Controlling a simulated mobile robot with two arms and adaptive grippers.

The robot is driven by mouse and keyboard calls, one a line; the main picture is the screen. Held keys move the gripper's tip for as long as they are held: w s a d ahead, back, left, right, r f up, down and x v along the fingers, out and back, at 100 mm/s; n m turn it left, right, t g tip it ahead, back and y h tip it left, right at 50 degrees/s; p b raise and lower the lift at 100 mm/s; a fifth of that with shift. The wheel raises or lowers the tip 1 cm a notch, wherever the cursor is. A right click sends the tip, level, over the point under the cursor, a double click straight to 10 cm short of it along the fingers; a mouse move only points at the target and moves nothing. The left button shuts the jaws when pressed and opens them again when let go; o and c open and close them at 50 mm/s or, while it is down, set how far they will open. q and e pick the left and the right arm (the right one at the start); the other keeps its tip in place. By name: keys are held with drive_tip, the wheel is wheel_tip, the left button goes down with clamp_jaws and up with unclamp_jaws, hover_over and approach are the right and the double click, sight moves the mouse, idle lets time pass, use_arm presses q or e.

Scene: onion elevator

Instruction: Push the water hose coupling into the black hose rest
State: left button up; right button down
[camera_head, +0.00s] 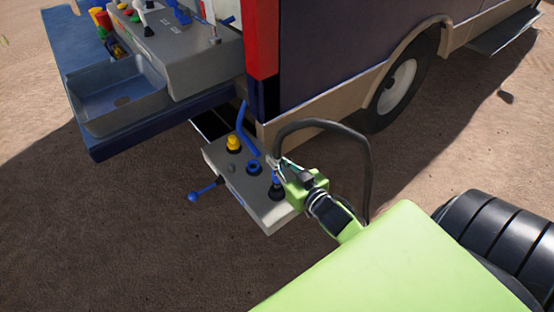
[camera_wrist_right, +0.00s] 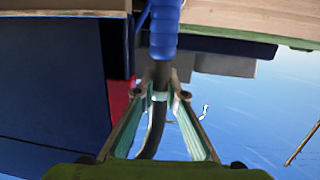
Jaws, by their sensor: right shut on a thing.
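The blue ribbed water hose coupling (camera_wrist_right: 164,32) is at the top of the right wrist view, with the black hose (camera_wrist_right: 156,125) running from it between the fingers. My right gripper (camera_wrist_right: 159,92) is shut on the hose just behind the coupling. In the head view the right gripper (camera_head: 277,165) is over the right end of the grey panel. The black hose rest (camera_head: 277,193) is just below it, and a small blue part of the coupling (camera_head: 275,179) shows above the rest. Whether the coupling is seated inside is not clear. My left gripper is not in view.
The grey panel (camera_head: 262,212) carries a yellow cap (camera_head: 233,143), a blue ring (camera_head: 254,167) and a blue-knobbed lever (camera_head: 194,196). The hose (camera_head: 320,123) arches to the right. The vehicle (camera_head: 350,40) stands close behind. A grey sink (camera_head: 125,95) is at upper left.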

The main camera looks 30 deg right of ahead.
drive_tip(key=shift+f, duration=0.6)
drive_tip(key=shift+f+b, duration=0.1)
drive_tip(key=shift+b, duration=0.2)
drive_tip(key=shift+f, duration=0.35)
drive_tip(key=shift+f+b, duration=0.45)
drive_tip(key=shift+f, duration=0.55)
idle(0.6)
drive_tip(key=c, duration=2)
unclamp_jaws()
